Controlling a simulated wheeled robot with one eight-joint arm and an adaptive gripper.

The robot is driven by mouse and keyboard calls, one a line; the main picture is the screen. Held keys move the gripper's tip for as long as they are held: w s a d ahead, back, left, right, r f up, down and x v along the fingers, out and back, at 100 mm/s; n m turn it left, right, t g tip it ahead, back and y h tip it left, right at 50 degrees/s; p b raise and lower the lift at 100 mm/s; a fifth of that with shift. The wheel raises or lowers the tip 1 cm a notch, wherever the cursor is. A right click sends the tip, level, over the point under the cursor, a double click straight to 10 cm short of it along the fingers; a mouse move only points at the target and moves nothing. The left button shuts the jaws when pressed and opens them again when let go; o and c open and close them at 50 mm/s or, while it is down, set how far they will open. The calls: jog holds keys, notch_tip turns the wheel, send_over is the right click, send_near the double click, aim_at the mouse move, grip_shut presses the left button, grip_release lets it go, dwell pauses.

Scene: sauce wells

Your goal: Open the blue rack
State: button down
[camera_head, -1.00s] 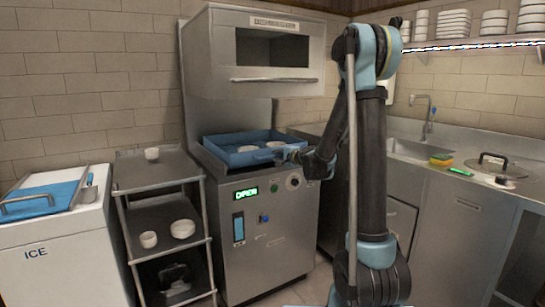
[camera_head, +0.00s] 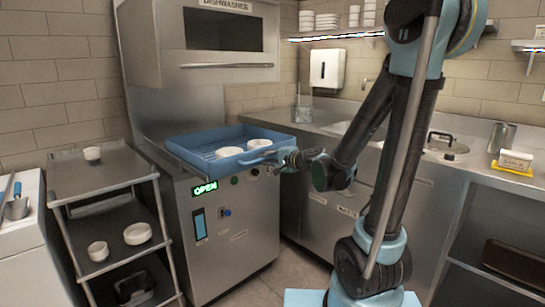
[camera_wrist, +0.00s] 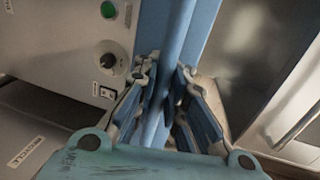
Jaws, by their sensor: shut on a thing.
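The blue rack (camera_head: 190,152) is a shallow tray on top of the steel dishwasher, below its raised hood. Two white bowls, a left one (camera_head: 229,152) and a right one (camera_head: 259,144), are in it. My gripper (camera_head: 270,158) is at the rack's front side, near the right. In the wrist view, the fingers (camera_wrist: 168,95) are shut around a blue bar (camera_wrist: 170,60) along the rack's edge. The exact finger contact is partly hidden.
The dishwasher (camera_head: 240,235) shows a lit green OPEN sign (camera_head: 204,188). A dark shelf cart (camera_head: 105,180) with white dishes stands at the left. A steel counter (camera_head: 330,130) runs behind my arm at the right. Some floor (camera_head: 290,262) shows between them.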

jog(key=shift+s+d, duration=0.35)
jog(key=c, duration=1.6)
grip_release()
jog(key=shift+w, duration=0.1)
jog(key=v, duration=1.2)
jog(key=shift+f, duration=0.2)
